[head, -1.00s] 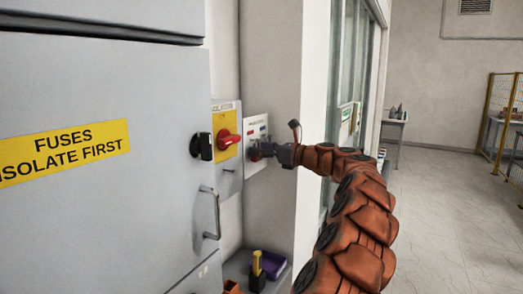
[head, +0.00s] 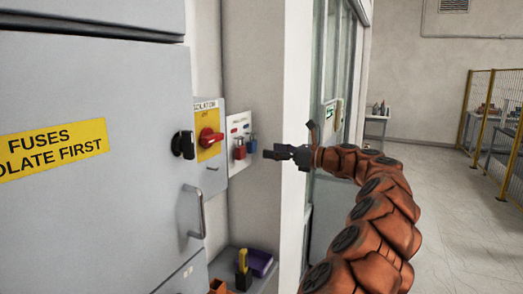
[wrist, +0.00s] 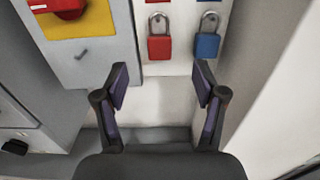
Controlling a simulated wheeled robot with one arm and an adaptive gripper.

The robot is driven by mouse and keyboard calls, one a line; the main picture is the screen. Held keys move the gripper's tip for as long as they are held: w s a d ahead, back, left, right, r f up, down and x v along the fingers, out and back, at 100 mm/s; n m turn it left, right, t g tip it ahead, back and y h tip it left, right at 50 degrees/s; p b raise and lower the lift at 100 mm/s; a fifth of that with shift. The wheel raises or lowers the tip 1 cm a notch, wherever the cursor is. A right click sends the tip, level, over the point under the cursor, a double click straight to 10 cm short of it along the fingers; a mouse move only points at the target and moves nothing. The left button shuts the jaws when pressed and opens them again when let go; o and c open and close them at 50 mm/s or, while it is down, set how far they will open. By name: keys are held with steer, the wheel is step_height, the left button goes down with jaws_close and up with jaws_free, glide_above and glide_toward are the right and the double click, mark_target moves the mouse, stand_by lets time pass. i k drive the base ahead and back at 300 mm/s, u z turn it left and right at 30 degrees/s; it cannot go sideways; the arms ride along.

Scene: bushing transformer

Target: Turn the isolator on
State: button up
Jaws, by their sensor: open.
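The isolator is a grey box with a yellow plate and a red rotary handle (head: 209,138), on the wall right of the grey cabinet. The red handle also shows at the top left of the wrist view (wrist: 66,8). My gripper (head: 268,154) is open and empty, to the right of the isolator and in front of the padlock board. In the wrist view my gripper (wrist: 161,75) has its two fingers spread apart, with nothing between them. The handle's exact angle is hard to tell.
A white board with a red padlock (head: 239,150) and a blue padlock (head: 252,145) hangs right of the isolator. A grey cabinet (head: 90,200) with a black knob (head: 183,144) and a bar handle (head: 196,212) fills the left. A shelf below holds a purple bin (head: 258,262).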

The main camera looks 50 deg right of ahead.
mark_target(208, 136)
steer(key=k, duration=1)
